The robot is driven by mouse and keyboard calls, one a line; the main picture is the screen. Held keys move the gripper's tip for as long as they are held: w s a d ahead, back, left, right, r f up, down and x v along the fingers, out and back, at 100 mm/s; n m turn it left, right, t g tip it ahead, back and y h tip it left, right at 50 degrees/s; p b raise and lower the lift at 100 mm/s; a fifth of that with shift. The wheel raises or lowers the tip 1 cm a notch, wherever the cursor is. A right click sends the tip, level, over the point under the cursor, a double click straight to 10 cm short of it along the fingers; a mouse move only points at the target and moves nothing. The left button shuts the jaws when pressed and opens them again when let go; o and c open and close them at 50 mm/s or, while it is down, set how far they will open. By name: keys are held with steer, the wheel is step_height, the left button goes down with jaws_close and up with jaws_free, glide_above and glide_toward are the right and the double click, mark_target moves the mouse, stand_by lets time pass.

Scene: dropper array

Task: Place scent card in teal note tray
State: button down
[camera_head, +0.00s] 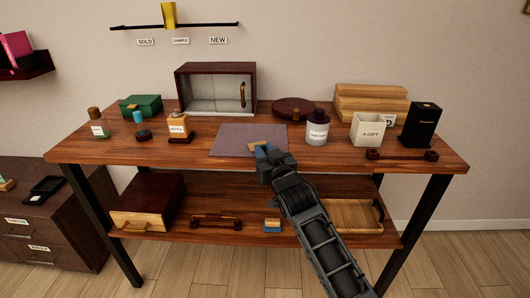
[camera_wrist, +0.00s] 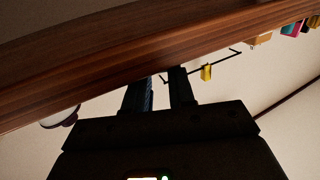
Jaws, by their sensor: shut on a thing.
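My gripper (camera_head: 264,153) is over the front right part of the grey-purple mat on the table top. It is shut on a small tan-and-blue thing (camera_head: 258,144) at its fingertips. I cannot tell whether this is the scent card. In the wrist view my two dark fingers (camera_wrist: 161,88) show against the wall, and the held thing is not clear there. I cannot pick out a teal note tray for certain. A dark green box (camera_head: 141,105) stands at the back left of the table, left of my gripper.
An amber bottle (camera_head: 179,127), a white-labelled jar (camera_head: 317,130), a cream box (camera_head: 368,130) and a black box (camera_head: 421,125) stand around. The lower shelf holds a wooden tray (camera_head: 350,228) and a drawer box (camera_head: 147,202).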

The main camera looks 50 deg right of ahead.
steer(key=shift+f, duration=0.1)
steer(key=c, duration=0.9)
jaws_free()
steer(key=shift+c, duration=0.2)
